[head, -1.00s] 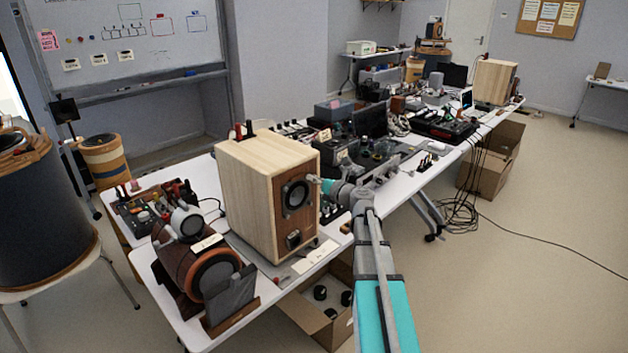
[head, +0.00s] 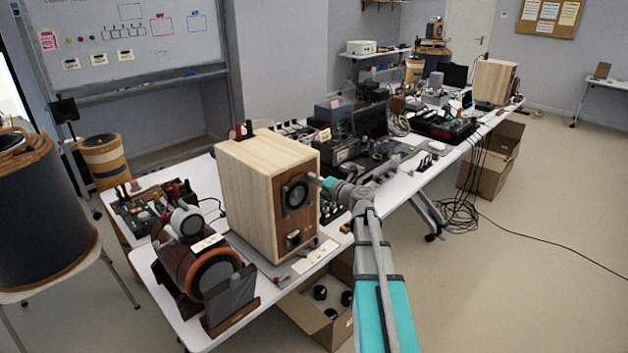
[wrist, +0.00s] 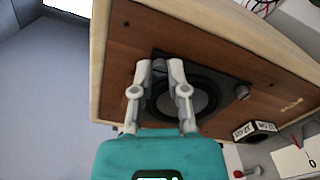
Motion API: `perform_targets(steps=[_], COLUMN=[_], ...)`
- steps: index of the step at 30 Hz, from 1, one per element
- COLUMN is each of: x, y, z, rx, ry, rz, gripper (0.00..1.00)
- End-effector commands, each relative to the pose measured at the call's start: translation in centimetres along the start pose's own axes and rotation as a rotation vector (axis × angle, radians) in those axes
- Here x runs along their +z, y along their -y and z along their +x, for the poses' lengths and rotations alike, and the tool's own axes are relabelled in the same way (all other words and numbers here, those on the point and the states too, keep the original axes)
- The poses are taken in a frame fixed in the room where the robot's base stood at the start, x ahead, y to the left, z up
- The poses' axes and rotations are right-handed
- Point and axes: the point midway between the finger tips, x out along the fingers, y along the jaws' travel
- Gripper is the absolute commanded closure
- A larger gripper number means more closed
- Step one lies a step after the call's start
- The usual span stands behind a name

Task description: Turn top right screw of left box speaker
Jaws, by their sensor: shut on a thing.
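The left box speaker (head: 262,185) stands on the near table, pale wood with a brown front panel and a round driver (head: 296,196). The driver and its dark square plate also show in the wrist view (wrist: 205,98). My gripper (head: 316,178) is at the upper right of the driver plate in the head view. In the wrist view its two grey fingertips (wrist: 160,66) are close together at a corner of that plate. They are shut on the top right screw, which the fingertips hide.
A brown barrel-shaped speaker (head: 200,270) lies left of the box. A cardboard box (head: 318,305) with dark round parts is below the table edge. Electronics crowd the tables behind, with another box speaker (head: 495,80) far right.

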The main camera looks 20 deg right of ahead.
Motion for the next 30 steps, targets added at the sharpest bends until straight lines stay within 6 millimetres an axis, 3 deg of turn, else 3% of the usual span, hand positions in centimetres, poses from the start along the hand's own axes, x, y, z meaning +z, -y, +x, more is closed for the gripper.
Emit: perform_targets(steps=[11,12,14,30], x=[-0.24,-0.23,-0.21,-0.07], y=[0.02,0.02,0.02,-0.01], z=[-0.10,-0.10,-0.09,-0.71], rx=[-0.001,-0.001,-0.001,-0.001], ry=[-0.005,-0.005,-0.005,0.000], rz=[0.002,0.002,0.002,0.004], gripper=[1.00,0.77,0.66,0.66])
